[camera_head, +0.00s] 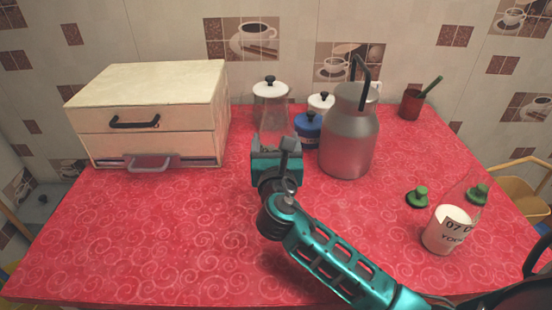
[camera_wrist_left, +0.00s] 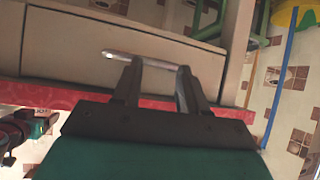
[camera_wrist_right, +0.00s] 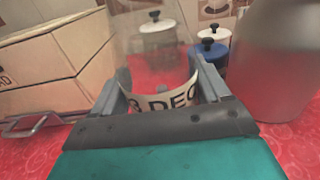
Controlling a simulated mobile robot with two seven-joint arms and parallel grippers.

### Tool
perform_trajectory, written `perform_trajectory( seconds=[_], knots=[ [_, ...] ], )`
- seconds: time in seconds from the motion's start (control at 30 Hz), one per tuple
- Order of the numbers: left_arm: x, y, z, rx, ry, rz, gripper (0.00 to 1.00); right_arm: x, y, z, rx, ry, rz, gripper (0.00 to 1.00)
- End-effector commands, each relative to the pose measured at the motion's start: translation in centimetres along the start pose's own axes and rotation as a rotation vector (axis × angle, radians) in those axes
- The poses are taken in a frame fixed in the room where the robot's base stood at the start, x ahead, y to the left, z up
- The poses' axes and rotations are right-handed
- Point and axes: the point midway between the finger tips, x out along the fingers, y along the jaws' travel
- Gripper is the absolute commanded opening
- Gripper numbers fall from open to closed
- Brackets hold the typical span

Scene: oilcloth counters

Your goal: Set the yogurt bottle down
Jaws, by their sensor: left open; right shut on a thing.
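My right gripper (camera_wrist_right: 165,95) is shut on a clear yogurt bottle (camera_wrist_right: 180,97) with a white label showing "DEC" in the right wrist view. In the head view this gripper (camera_head: 278,147) is over the middle of the counter, left of the metal can, and hides the bottle's lower part. I cannot tell whether the bottle's base touches the counter. My left gripper (camera_wrist_left: 160,75) is open and empty in front of a drawer handle (camera_wrist_left: 140,59); contact is unclear. It is not in the head view.
The red counter (camera_head: 180,235) is clear at front left. A wooden drawer box (camera_head: 150,85) stands back left, its lower drawer slightly out. A metal can (camera_head: 348,135), a blue jar (camera_head: 308,133) and a reddish cup (camera_head: 411,105) stand behind. Green stoppers (camera_head: 417,197) lie right.

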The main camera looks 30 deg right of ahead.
Motion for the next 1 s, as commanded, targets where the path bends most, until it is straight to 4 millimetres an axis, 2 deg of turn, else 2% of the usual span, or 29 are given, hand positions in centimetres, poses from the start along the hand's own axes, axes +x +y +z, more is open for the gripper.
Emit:
perform_trajectory(
  seconds=[0.03, 0.17, 0.57, 0.6, 0.83, 1.0],
  knots=[
    [0.3, 0.0, 0.3, 0.001, 0.003, 0.002, 0.43, 0.0, 0.0, -1.2, -0.001, 0.001, 0.000, 0.25],
    [0.7, 0.0, 0.8, 0.001, 0.006, 0.002, 0.43, 0.0, 0.0, -3.0, -0.001, 0.001, -0.001, 0.25],
    [0.8, 0.0, 1.1, 0.000, 0.002, 0.002, 0.43, 0.0, 0.0, -3.4, 0.000, -0.001, 0.000, 0.25],
    [0.7, 0.0, 1.1, 0.000, 0.001, 0.002, 0.43, 0.0, 0.0, -3.5, 0.000, 0.001, 0.000, 0.79],
    [0.7, 0.1, 1.4, -0.002, -0.004, 0.002, 0.43, 0.0, 0.0, -3.5, 0.000, 0.002, -0.001, 1.00],
    [0.7, 0.1, 1.4, -0.005, -0.004, 0.002, 0.43, 0.0, 0.0, -3.5, 0.000, 0.002, -0.001, 1.00]
  ],
)
